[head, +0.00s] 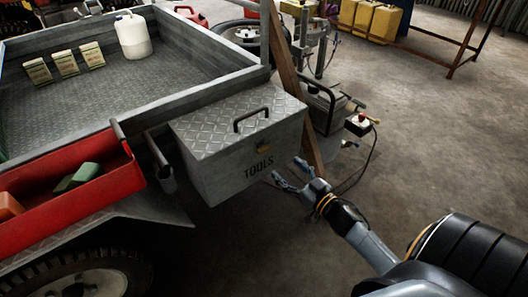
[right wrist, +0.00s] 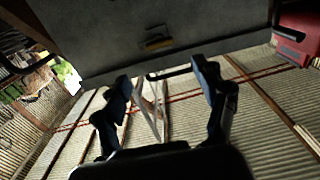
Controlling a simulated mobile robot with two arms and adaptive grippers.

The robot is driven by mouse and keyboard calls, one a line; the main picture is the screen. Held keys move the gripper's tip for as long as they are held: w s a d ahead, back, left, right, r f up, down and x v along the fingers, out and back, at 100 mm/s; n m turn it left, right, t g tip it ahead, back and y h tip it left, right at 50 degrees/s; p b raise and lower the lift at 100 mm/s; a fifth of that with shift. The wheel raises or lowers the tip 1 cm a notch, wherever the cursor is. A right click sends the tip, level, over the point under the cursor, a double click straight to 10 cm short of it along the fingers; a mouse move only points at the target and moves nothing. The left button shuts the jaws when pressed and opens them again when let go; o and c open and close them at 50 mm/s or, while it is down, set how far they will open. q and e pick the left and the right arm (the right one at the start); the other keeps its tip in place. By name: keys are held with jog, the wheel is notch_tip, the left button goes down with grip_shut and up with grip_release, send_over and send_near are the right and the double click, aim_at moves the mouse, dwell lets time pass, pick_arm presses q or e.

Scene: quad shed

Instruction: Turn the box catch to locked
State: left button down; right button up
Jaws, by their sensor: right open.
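The grey tool box (head: 228,172) with a chequer-plate lid and the word TOOLS is fixed at the corner of the trailer. Its small brass-coloured catch (head: 263,147) is on the front face, just below the lid edge. The catch also shows in the right wrist view (right wrist: 158,43), ahead of the fingers; I cannot tell its locked or unlocked position. My right gripper (head: 287,172) is open and empty, in front of the box and slightly below and right of the catch, apart from it. My left gripper is not in view.
A dark handle (head: 251,119) stands on the lid. A red tray (head: 75,197) hangs on the trailer side to the left. A wooden post (head: 283,80) rises behind the box, with a wheeled machine (head: 325,105) beyond it.

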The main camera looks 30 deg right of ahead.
aim_at(266, 150)
jog(key=w, duration=0.3)
jog(key=w+b, duration=0.1)
jog(key=w, duration=0.6)
jog(key=shift+w+a+b, duration=0.1)
jog(key=shift+a+b, duration=0.2)
jog(key=shift+a, duration=0.05)
jog(key=c, duration=1.2)
jog(key=shift+o, duration=0.2)
